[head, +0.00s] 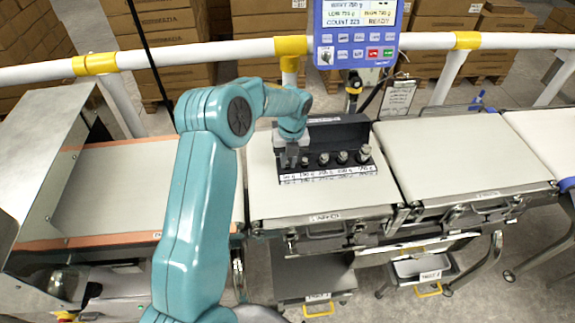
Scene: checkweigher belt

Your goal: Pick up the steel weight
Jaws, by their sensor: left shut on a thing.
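A black case (349,134) with its lid raised stands on the middle belt. Several steel weights (342,157) stand in a row in it, growing larger to the right, behind a white label strip (328,176) with gram markings. My left gripper (292,158) points down at the left end of this row. It is shut on a steel weight there, which the fingers mostly hide. I cannot tell whether that weight is clear of its seat. My right gripper is not in view.
A blue display (358,34) reading READY hangs above a white rail with yellow joints. The right belt (450,155) and the left belt (150,190) are bare. A metal housing (45,150) stands far left.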

